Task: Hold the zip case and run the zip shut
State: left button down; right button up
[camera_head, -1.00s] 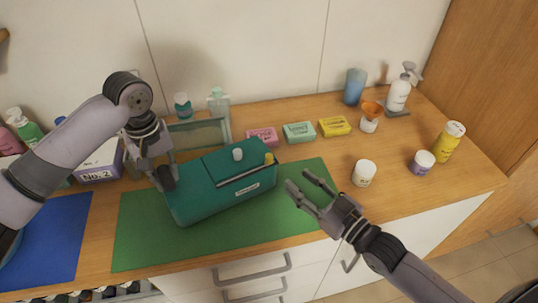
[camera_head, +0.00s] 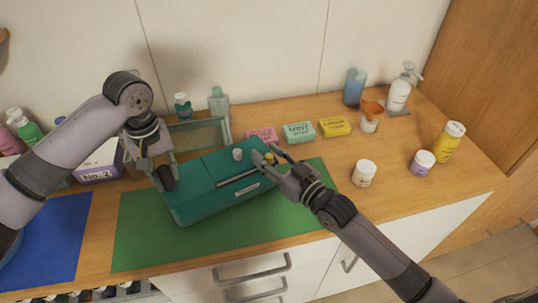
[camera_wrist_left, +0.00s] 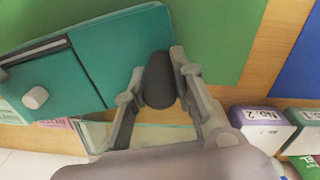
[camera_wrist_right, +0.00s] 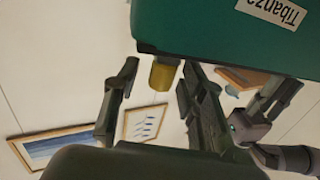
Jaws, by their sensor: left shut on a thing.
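The teal zip case (camera_head: 205,195) lies on the green mat (camera_head: 140,240), a pale strip along its top and a white knob (camera_head: 238,154) above it. My left gripper (camera_head: 166,172) is shut on the dark grey tab (camera_wrist_left: 159,82) at the case's left end; the tab shows between its fingers in the left wrist view. A yellow zip pull (camera_wrist_right: 164,74) sits at the case's right end. My right gripper (camera_wrist_right: 155,85) is open, with its fingers on either side of the pull; the left finger is clearly apart from it. Whether the right one touches is unclear.
Behind the case stand a framed clear panel (camera_head: 200,133) and bottles. Pink (camera_head: 262,135), mint (camera_head: 299,132) and yellow (camera_head: 334,127) soap boxes lie behind the right gripper. A white jar (camera_head: 364,173) stands to the right. A blue mat (camera_head: 50,235) lies left.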

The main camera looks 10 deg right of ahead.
jog(key=shift+c, duration=0.4)
grip_shut()
dwell(0.5)
